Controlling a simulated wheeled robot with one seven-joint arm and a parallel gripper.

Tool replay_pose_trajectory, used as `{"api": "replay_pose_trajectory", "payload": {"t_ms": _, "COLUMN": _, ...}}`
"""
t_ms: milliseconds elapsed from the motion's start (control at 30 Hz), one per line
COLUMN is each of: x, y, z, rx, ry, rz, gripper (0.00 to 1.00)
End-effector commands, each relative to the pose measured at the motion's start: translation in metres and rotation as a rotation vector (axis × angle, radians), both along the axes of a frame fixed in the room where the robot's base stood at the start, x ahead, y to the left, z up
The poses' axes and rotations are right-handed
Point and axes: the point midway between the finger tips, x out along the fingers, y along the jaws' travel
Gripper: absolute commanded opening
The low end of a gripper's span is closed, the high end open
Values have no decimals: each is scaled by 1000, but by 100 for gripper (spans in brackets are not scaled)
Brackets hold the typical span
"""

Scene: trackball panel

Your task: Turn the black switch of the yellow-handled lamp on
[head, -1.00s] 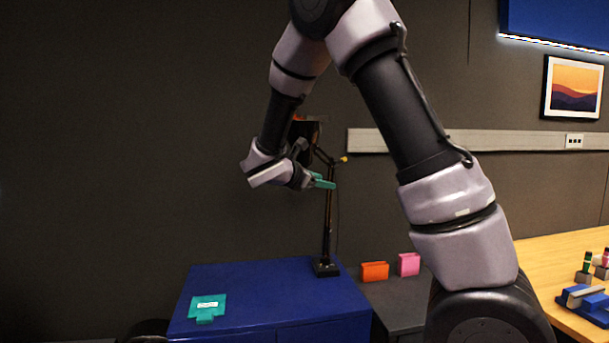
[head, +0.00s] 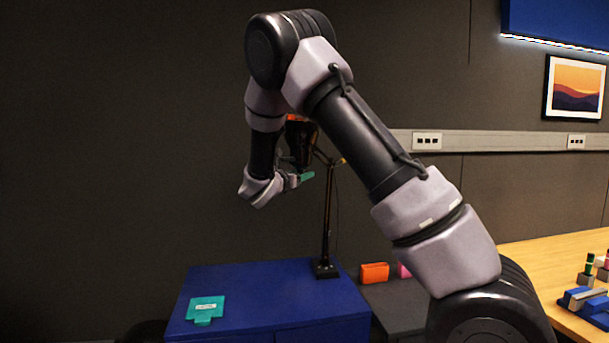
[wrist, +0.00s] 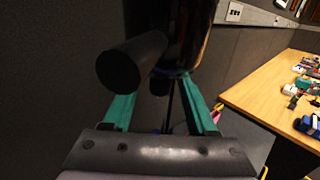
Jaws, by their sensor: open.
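The black lamp (head: 327,225) stands on the blue cabinet, with its dark head, orange-red at the top, high beside my wrist. A small yellow part shows at its arm joint, mostly hidden by my arm. My gripper (head: 307,176) has teal fingers and is just below the lamp head in the head view. In the wrist view, the black lamp head (wrist: 178,35) is close in front of my open gripper (wrist: 157,88). A thick black cylinder (wrist: 130,62) sticks out toward the camera above the left finger. I cannot tell whether it is the switch.
The blue cabinet (head: 255,285) carries a teal piece (head: 205,309). An orange block (head: 374,272) and a partly hidden pink block (head: 403,270) sit on a dark surface to its right. A wooden table (head: 560,250) with small items stands further right.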

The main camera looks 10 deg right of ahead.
Motion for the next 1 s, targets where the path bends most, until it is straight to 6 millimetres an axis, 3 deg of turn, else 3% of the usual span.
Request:
{"api": "replay_pose_trajectory", "payload": {"t_ms": 200, "x": 17, "y": -14, "z": 0, "rx": 2, "ry": -1, "rz": -1, "gripper": 58}}
{"api": "replay_pose_trajectory", "payload": {"t_ms": 533, "x": 20, "y": -16, "z": 0, "rx": 2, "ry": 0, "rz": 0, "gripper": 58}}
{"api": "replay_pose_trajectory", "payload": {"t_ms": 600, "x": 20, "y": -16, "z": 0, "rx": 2, "ry": 0, "rz": 0, "gripper": 31}}
{"api": "replay_pose_trajectory", "payload": {"t_ms": 700, "x": 20, "y": -16, "z": 0, "rx": 1, "ry": 0, "rz": 0, "gripper": 0}}
{"api": "replay_pose_trajectory", "payload": {"t_ms": 1000, "x": 19, "y": -16, "z": 0, "rx": 1, "ry": 0, "rz": -21, "gripper": 0}}
